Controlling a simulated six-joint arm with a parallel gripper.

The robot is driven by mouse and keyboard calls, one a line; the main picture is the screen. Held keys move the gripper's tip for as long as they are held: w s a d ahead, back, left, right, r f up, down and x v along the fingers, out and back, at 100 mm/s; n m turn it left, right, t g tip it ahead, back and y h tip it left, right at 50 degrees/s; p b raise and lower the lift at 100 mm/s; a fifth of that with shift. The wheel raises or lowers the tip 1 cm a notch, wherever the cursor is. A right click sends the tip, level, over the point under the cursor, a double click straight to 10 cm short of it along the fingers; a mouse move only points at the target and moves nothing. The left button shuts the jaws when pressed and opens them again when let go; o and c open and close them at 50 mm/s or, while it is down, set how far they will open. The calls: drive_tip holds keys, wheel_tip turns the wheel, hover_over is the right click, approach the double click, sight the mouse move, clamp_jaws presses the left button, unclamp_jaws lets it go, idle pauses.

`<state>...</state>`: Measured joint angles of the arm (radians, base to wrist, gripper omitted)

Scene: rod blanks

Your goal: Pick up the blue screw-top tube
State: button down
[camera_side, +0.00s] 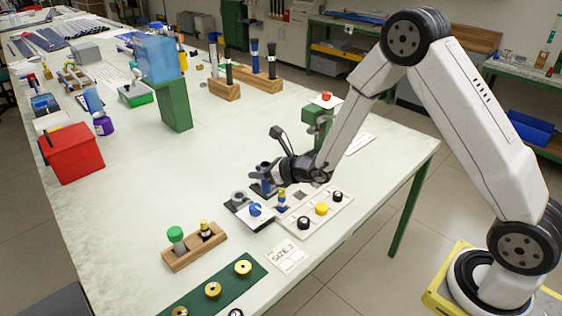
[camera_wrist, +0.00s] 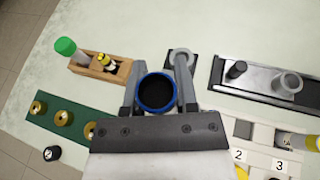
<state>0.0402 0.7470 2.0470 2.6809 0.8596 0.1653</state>
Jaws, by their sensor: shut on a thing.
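The blue screw-top tube (camera_wrist: 157,92) is seen end-on in the wrist view as a blue ring around a dark round middle. My gripper (camera_wrist: 158,84) has one finger on each side of it and is shut on it. In the side view my gripper (camera_side: 262,175) is low over the table, with a dark blue part (camera_side: 268,187) at its fingers. Whether the tube's lower end touches anything is hidden.
A dark plate with a grey ring (camera_side: 238,197) and a blue round piece (camera_side: 255,209) lie close by. A white tray (camera_side: 317,213), a wooden block (camera_side: 183,258) and a green strip (camera_side: 198,296) with brass rings are nearby.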

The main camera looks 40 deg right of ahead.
drive_tip(key=shift+s+r, duration=0.25)
drive_tip(key=shift+s, duration=0.2)
drive_tip(key=shift+s+r, duration=0.2)
drive_tip(key=shift+s, duration=0.25)
drive_tip(key=shift+d, duration=0.1)
drive_tip(key=shift+s+d, duration=0.2)
drive_tip(key=shift+d, duration=0.3)
drive_tip(key=s+d+y, duration=0.1)
drive_tip(key=s+d, duration=0.9)
drive_tip(key=d, duration=0.1)
drive_tip(key=shift+s+n, duration=0.25)
drive_tip(key=shift+n, duration=0.05)
drive_tip(key=shift+w+d+f, duration=0.1)
